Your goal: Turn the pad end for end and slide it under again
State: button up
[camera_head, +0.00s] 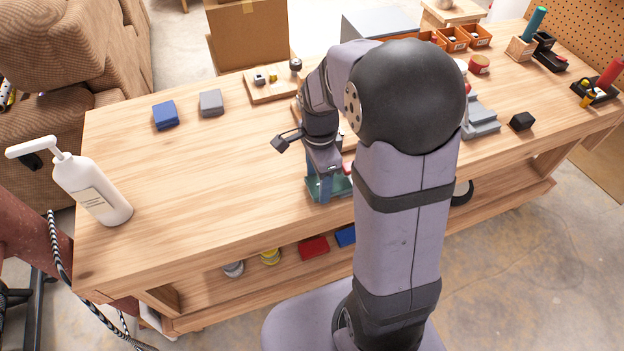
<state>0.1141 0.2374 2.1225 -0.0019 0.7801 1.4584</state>
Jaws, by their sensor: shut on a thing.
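My gripper (319,198) points down near the front edge of the workbench, left of my arm's large column. Its jaws are shut on a flat green piece (342,186), which looks like the pad, low over the bench top. I cannot tell whether the piece touches the wood. A small red and pale part (347,168) shows just behind it, mostly hidden by my wrist and arm. What the pad slides under cannot be made out from here.
The wooden workbench (200,195) is clear left of my gripper. A blue block (165,115) and a grey block (211,103) lie at the back left. A white pump bottle (92,188) stands at the left end. A grey stepped fixture (480,120) and black block (522,121) sit at right.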

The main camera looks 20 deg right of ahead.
jog(key=shift+d, duration=1.05)
jog(key=shift+f, duration=0.3)
dwell(0.5)
jog(key=o, duration=0.9)
jog(key=shift+r+p, duration=0.2)
jog(key=shift+p, duration=0.2)
jog(key=shift+r+p, duration=2.85)
jog(key=shift+p, duration=0.1)
